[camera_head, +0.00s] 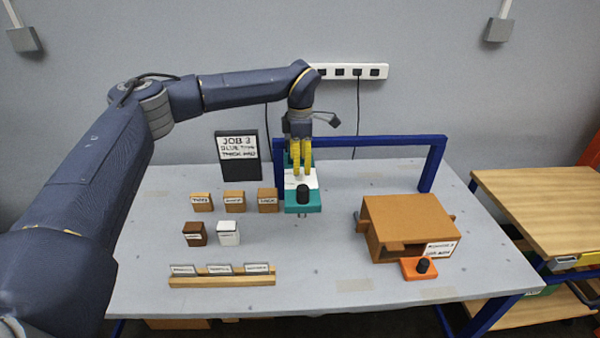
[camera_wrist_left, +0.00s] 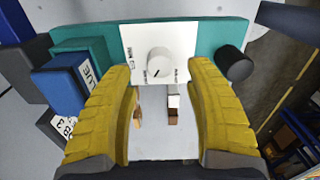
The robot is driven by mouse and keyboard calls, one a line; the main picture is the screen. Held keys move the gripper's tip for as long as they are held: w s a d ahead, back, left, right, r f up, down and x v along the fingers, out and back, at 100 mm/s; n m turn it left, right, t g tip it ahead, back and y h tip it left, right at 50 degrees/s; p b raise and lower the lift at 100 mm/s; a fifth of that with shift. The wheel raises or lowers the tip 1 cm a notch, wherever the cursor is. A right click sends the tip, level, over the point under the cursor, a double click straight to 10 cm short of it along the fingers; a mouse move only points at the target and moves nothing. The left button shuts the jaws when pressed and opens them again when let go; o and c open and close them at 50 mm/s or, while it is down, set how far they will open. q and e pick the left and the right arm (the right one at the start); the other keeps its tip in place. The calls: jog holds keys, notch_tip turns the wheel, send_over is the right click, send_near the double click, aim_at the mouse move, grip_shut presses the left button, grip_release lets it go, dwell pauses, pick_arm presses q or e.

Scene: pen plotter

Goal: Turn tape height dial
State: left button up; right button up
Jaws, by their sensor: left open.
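A white round dial (camera_wrist_left: 159,61) sits on a white label plate (camera_wrist_left: 128,37) on the front of a teal carriage (camera_wrist_left: 224,32). A dark mark on the dial points to the lower left; the small lettering beside it is hard to read. A black knob (camera_wrist_left: 236,63) is at the carriage's right. In the head view the teal carriage (camera_head: 290,209) hangs at the blue gantry's left end. My left gripper (camera_head: 304,172) points down at it with yellow fingers. In the wrist view the left gripper (camera_wrist_left: 162,76) is open, its fingertips apart on either side of the dial, contact unclear.
A blue gantry bar (camera_head: 380,141) spans the table's back. A job sign (camera_head: 238,150) stands left of it. Small labelled blocks (camera_head: 202,202) and a wooden card rack (camera_head: 222,280) are at left. A cardboard box (camera_head: 408,222) and an orange block with a knob (camera_head: 412,270) are at right.

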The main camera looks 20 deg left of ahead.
aim_at(301, 174)
pick_arm(q)
jog(key=shift+f, duration=1.9)
jog(key=shift+c, duration=0.3)
grip_shut()
